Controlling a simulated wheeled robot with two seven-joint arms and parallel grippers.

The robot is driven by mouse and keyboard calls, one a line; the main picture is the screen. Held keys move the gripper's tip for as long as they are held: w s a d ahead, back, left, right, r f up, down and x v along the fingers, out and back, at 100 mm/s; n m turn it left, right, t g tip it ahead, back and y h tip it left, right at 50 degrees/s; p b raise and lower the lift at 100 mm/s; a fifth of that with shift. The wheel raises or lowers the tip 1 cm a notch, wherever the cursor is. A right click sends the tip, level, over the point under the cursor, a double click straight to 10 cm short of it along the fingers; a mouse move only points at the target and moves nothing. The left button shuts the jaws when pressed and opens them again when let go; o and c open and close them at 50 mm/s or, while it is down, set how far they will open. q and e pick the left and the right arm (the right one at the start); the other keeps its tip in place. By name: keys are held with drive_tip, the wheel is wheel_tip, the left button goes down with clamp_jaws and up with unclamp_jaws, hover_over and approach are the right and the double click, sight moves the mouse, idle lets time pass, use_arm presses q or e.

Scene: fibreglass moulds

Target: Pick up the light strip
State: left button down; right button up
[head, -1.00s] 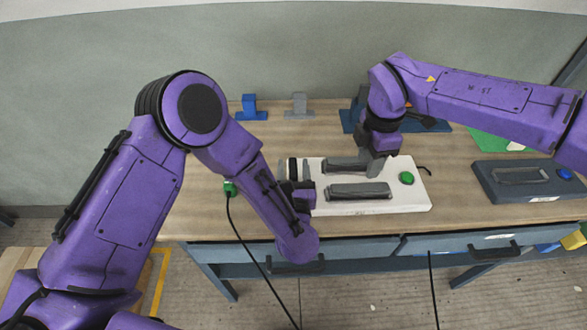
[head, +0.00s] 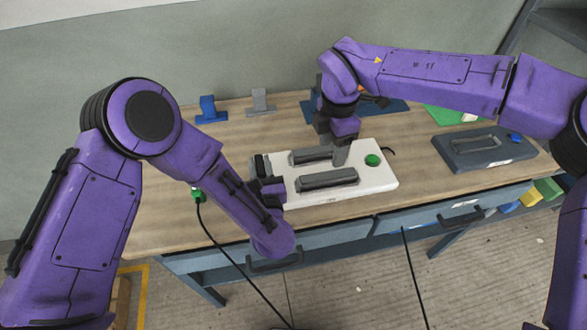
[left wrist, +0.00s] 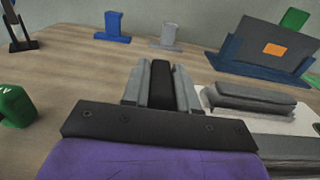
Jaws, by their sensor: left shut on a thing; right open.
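My left gripper (head: 262,166) is at the left end of a white board (head: 378,183). In the left wrist view its two grey fingers are shut on a narrow black piece (left wrist: 162,88), which looks like a strip; I cannot tell for sure that it is the light strip. Its lower part is hidden by the gripper body. My right gripper (head: 341,152) is open and points down over the board, by the grey moulds; its fingertips are partly hidden. The board carries a rear grey mould (head: 305,157), a front grey mould (head: 328,180) and a green button (head: 372,160).
A blue stand (head: 208,110) and a grey stand (head: 260,101) are at the table's back. A dark mould box (head: 470,148) with a blue button is at the right. A green object (left wrist: 15,105) with a cable is left of my left gripper. Bare wood lies between.

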drive_tip(key=a+r+t+h, duration=0.2)
drive_tip(key=a+h, duration=0.2)
drive_tip(key=a, duration=0.1)
use_arm(q)
drive_tip(key=shift+a, duration=0.15)
drive_tip(key=shift+d, duration=0.25)
use_arm(e)
drive_tip(key=m, duration=0.2)
hover_over(328, 174)
drive_tip(key=a, duration=0.2)
drive_tip(key=shift+g, duration=0.4)
drive_tip(key=f, duration=0.5)
drive_tip(key=shift+s+a+f, duration=0.1)
drive_tip(key=shift+s+f, duration=0.1)
drive_tip(key=shift+f, duration=0.1)
use_arm(q)
drive_tip(key=shift+a, duration=0.1)
use_arm(e)
drive_tip(key=x, duration=0.6)
drive_tip(key=shift+s+a, duration=0.1)
drive_tip(key=shift+s, duration=0.2)
clamp_jaws()
